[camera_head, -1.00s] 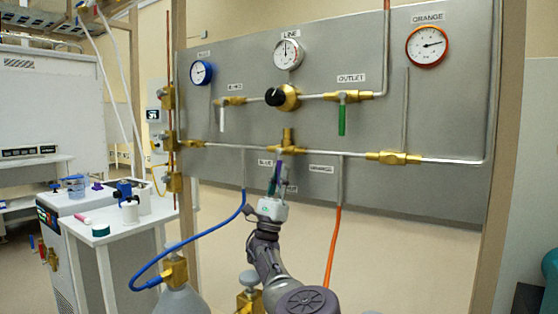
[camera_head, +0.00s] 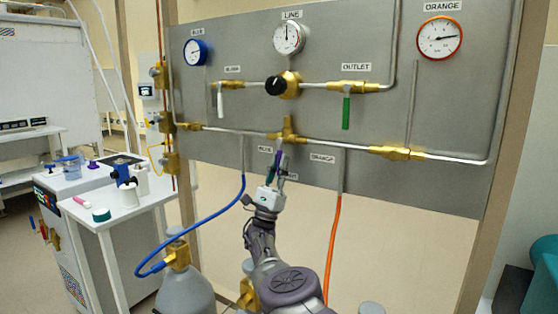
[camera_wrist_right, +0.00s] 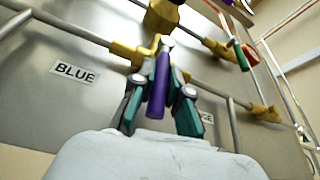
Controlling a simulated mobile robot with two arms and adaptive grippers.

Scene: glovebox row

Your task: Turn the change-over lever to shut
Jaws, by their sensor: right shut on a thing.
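The change-over lever (camera_wrist_right: 158,88) is a purple handle under the brass valve (camera_head: 288,131) on the lower pipe of the grey panel. It hangs roughly downward between the BLUE label (camera_head: 265,149) and the ORANGE label (camera_head: 322,158). My right gripper (camera_head: 275,170) comes from below, its two teal-and-grey fingers on either side of the lever and shut on it; it also shows in the wrist view (camera_wrist_right: 160,90). A third label (camera_head: 291,177) below is partly hidden by the gripper. My left gripper is not in view.
Above are the black-knobbed regulator (camera_head: 277,86), a green OUTLET handle (camera_head: 346,112) and a white handle (camera_head: 220,103). A blue hose (camera_head: 205,222) and an orange hose (camera_head: 332,250) hang beside my arm. A grey cylinder (camera_head: 185,292) stands below left.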

